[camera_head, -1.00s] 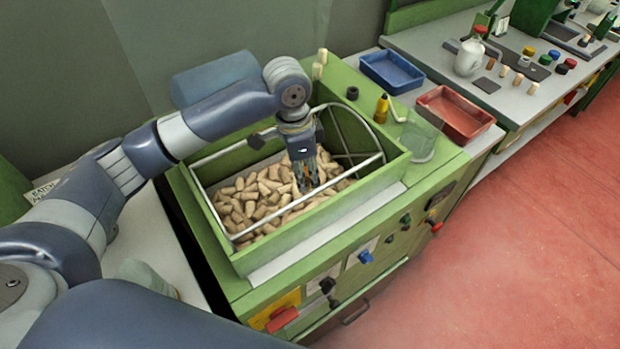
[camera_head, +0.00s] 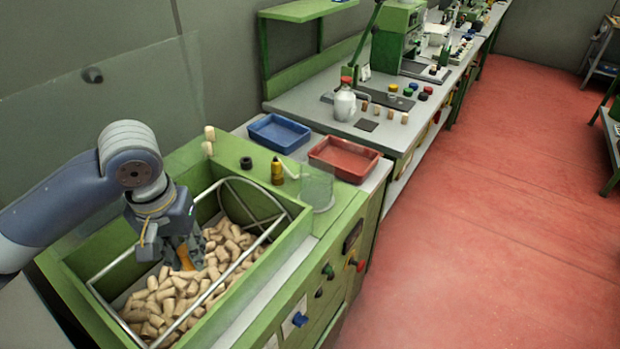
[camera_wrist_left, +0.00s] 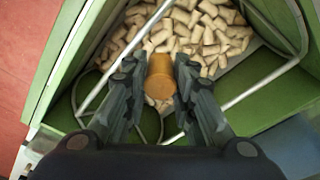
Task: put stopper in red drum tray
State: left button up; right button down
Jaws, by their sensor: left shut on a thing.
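My left gripper (camera_head: 184,258) is over the pile of cork stoppers (camera_head: 160,306) inside the green bin (camera_head: 222,318). It is shut on an orange-brown stopper (camera_wrist_left: 161,78), which sits between the fingers in the left wrist view. The stopper also shows below the fingers in the head view (camera_head: 184,262). The pile shows behind it in the left wrist view (camera_wrist_left: 205,30). The red tray (camera_head: 343,158) stands beyond the bin to the right and looks empty. My right gripper is not in view.
A blue tray (camera_head: 279,133) stands beside the red one. A clear beaker (camera_head: 317,188), a yellow bottle (camera_head: 277,171) and a dark ring (camera_head: 246,163) stand between bin and trays. A metal rail (camera_head: 262,240) crosses the bin. A workbench (camera_head: 300,98) lies behind.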

aim_at(344, 163)
jog(key=k+l, duration=0.1)
jog(key=l, duration=0.8)
jog(key=i+l+z, duration=0.1)
jog(key=i+l, duration=0.25)
jog(key=l, duration=0.2)
jog(key=i+l, duration=0.4)
jog(key=i+j, duration=0.15)
jog(key=i, duration=0.2)
jog(key=i+j+z, duration=0.15)
jog(key=i, duration=0.25)
